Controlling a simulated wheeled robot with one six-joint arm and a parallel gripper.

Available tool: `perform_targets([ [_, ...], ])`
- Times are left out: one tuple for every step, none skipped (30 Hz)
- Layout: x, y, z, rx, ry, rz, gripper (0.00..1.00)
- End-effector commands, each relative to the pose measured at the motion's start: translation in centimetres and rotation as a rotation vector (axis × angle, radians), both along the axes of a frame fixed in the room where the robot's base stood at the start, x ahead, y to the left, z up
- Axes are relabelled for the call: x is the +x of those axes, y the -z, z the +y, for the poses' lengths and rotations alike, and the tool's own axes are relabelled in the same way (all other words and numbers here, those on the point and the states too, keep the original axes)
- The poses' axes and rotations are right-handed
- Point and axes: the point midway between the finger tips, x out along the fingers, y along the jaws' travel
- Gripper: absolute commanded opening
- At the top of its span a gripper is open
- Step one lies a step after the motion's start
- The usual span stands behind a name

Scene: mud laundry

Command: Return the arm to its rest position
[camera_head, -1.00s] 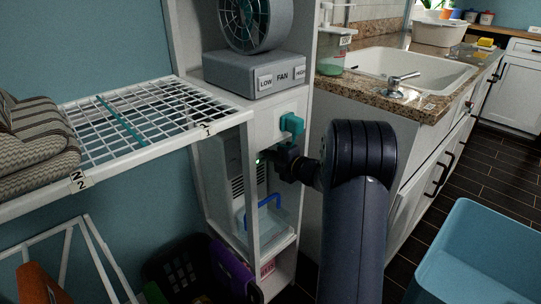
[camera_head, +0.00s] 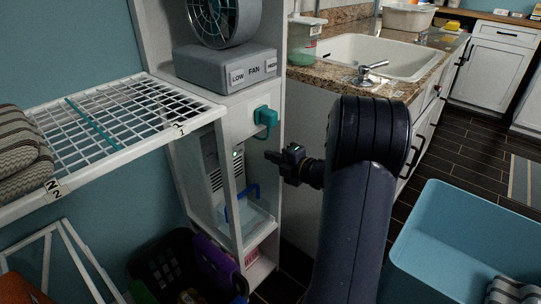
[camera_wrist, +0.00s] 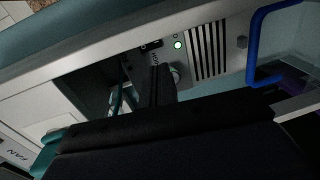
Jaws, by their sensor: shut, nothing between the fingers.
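My gripper (camera_head: 281,158) is at the end of my dark arm, in front of the white cabinet (camera_head: 263,190) and to the left of the arm's elbow. It is shut and empty, apart from the cabinet. In the wrist view, the gripper's dark body fills the lower middle. Beyond it is a grey vented unit (camera_wrist: 207,50) with a lit green light (camera_wrist: 178,44). In the head view this vented unit (camera_head: 212,165) stands inside the open cabinet bay, partly hidden by a white post.
A fan (camera_head: 225,65) sits on the cabinet above a teal plug (camera_head: 265,118). A wire shelf (camera_head: 110,125) juts out at left. The sink counter (camera_head: 330,68) is behind my arm. A blue bin (camera_head: 440,235) stands at right. A clear tank with a blue handle (camera_head: 243,210) sits low in the bay.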

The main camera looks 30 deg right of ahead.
Motion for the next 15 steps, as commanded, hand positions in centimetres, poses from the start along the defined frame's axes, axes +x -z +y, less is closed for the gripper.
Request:
perform_targets([
  [0.0,0.0,0.0,0.0,0.0,0.0,0.0],
  [0.1,0.0,0.0,0.0,0.0,0.0,0.0],
  [0.1,0.0,0.1,0.0,-0.001,0.0,0.0],
  [0.2,0.1,0.1,0.0,-0.001,0.0,0.0],
  [0.3,0.1,0.2,0.0,-0.001,0.001,0.0],
  [0.5,0.2,0.3,0.0,-0.002,0.001,0.0],
  [0.7,0.2,0.4,0.0,-0.002,0.001,0.0],
  [1.0,0.3,0.5,-0.001,-0.003,0.001,0.0],
  [1.3,0.3,0.6,-0.001,-0.003,0.0,0.0],
  [1.7,0.4,0.7,-0.001,-0.003,0.0,0.0],
  [2.0,0.4,0.9,-0.001,-0.003,0.0,0.0],
  [2.5,0.5,1.1,-0.001,-0.003,0.0,0.0],
  [3.0,0.6,1.3,-0.001,-0.004,-0.001,0.0],
  [3.4,0.6,1.5,-0.001,-0.004,-0.001,0.0],
  [4.1,0.8,1.8,-0.001,-0.004,0.001,0.0],
])
